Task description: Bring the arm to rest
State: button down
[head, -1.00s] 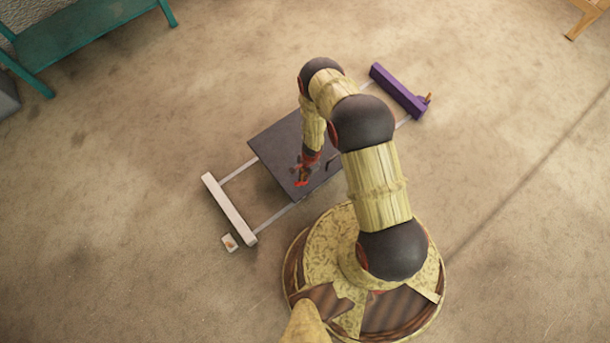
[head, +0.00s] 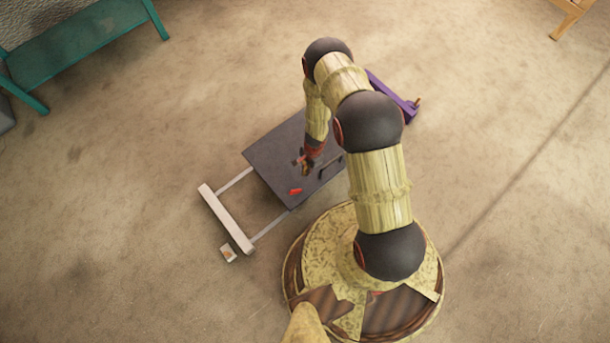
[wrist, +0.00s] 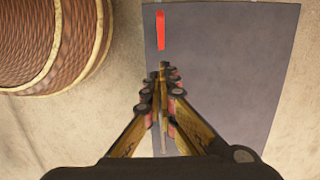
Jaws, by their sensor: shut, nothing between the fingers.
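My gripper (head: 304,166) is over the dark grey panel (head: 272,152) in the head view. In the wrist view its fingers (wrist: 164,72) are closed together with nothing between them. A small red piece (head: 295,191) lies on the panel, apart from the gripper. It also shows in the wrist view (wrist: 160,30), just beyond the fingertips. My arm hides part of the panel's right side.
Pale rails join the panel to a white bar (head: 226,220) at left. A purple bar (head: 395,97) is at right, partly behind my arm. A teal bench (head: 80,45) stands far left. Open floor surrounds these.

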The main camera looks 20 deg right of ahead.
jog(key=shift+d+r, duration=0.15)
jog(key=shift+r, duration=0.75)
jog(key=s+a+r+n+g+y, duration=0.2)
jog(key=s+a+r+n, duration=0.1)
jog(key=s+a+r, duration=0.3)
notch_tip(320, 180, up, 29)
jog(key=d+n, duration=0.1)
jog(key=n, duration=0.6)
jog(key=s+d+r+n+t+h, duration=0.1)
jog(key=s+r+t, duration=0.1)
jog(key=r, duration=1)
jog(key=s+d+r+n+t+h, duration=0.1)
jog(key=s+r, duration=0.4)
jog(key=r, duration=0.7)
jog(key=s+d+r+n+t+h, duration=0.1)
jog(key=r+t, duration=0.4)
jog(key=r, duration=0.7)
jog(key=s+n, duration=0.1)
jog(key=s, duration=0.1)
jog(key=shift+s+h, duration=0.3)
